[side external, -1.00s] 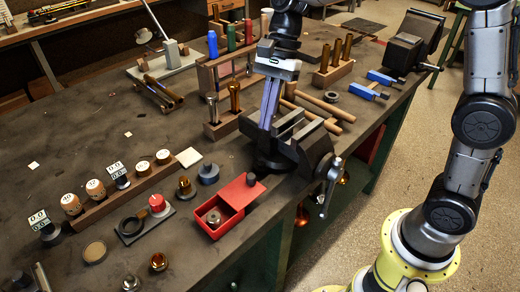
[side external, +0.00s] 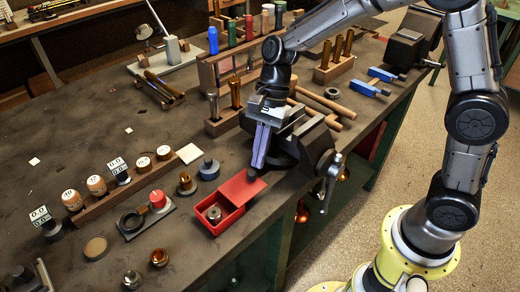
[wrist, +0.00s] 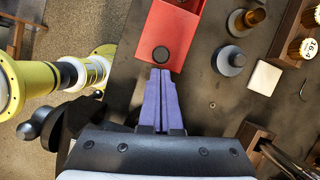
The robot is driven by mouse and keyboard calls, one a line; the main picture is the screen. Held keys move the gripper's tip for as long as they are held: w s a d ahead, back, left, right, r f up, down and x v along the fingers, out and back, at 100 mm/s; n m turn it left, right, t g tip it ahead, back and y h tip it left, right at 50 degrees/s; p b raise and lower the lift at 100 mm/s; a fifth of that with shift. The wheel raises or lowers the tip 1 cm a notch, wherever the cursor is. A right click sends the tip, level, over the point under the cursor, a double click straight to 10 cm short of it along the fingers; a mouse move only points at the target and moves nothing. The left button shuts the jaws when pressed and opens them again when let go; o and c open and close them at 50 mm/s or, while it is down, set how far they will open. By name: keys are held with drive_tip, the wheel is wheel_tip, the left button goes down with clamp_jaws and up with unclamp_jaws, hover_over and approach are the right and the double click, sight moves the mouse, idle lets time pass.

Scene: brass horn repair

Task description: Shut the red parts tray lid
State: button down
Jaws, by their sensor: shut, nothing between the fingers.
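The red parts tray (side external: 228,219) sits near the bench's front edge. Its red lid (side external: 242,187) covers the back part and overhangs toward the vise; the front part is open and shows a metal ring-like part (side external: 213,214) inside. A dark round knob (side external: 252,173) stands at the lid's far end. My gripper (side external: 256,165) points down with its purple fingers together and empty, just behind the knob on the vise side. In the wrist view, the fingertips (wrist: 161,72) lie right beside the knob (wrist: 160,54) on the lid (wrist: 175,28); I cannot tell whether they touch.
A dark bench vise (side external: 300,145) stands close behind and right of my gripper. A blue-black knob piece (side external: 209,170) and a brass piece (side external: 186,185) stand left of the tray. A wooden tool rack (side external: 226,122) is behind.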

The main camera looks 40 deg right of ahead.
sight(230, 193)
drive_tip(key=shift+a, duration=0.15)
drive_tip(key=a, duration=0.7)
drive_tip(key=shift+r, duration=0.1)
